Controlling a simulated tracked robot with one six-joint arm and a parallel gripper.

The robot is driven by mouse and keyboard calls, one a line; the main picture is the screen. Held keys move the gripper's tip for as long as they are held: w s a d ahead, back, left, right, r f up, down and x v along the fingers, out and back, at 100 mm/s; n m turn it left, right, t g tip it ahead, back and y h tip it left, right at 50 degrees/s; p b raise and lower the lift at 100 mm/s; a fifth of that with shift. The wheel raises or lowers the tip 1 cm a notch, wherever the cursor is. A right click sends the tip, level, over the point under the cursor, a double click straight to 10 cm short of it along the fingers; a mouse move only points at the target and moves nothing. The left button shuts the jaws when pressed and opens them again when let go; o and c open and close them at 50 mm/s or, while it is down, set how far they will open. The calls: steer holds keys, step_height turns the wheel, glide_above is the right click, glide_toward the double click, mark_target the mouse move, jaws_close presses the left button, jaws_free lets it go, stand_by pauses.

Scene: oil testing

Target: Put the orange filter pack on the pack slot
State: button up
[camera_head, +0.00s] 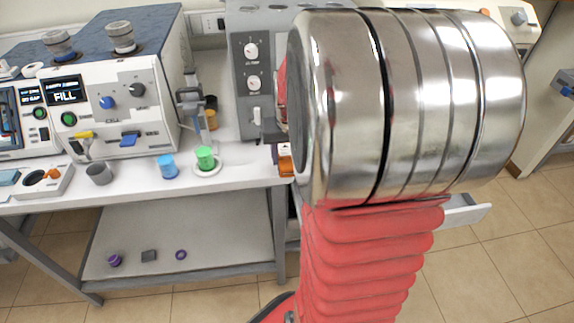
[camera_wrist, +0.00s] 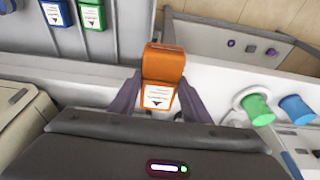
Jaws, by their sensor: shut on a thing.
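The orange filter pack (camera_wrist: 165,66) has a white label with a black mark and sits between the two fingers of my gripper (camera_wrist: 157,97) in the wrist view. My gripper is shut on it. In the head view a small part of the orange pack (camera_head: 285,165) shows at the table's front edge, left of my metal wrist, which hides most of it and the fingers. A blue pack (camera_wrist: 55,12) and a green pack (camera_wrist: 92,14) are mounted on a grey panel at the wrist view's upper left. I cannot make out which place is the pack slot.
A green cup on a white dish (camera_head: 206,161) and a blue cup (camera_head: 167,167) stand on the bench left of my arm. A grey machine with dials (camera_head: 253,85) stands behind. A lower shelf (camera_head: 200,220) holds small purple and grey parts.

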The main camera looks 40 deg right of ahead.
steer(key=shift+f, duration=1.85)
steer(key=o, duration=1.2)
steer(key=shift+f, duration=0.1)
steer(key=shift+o, duration=0.2)
steer(key=v, duration=1.2)
steer(key=shift+s, duration=0.1)
steer(key=shift+a, duration=0.1)
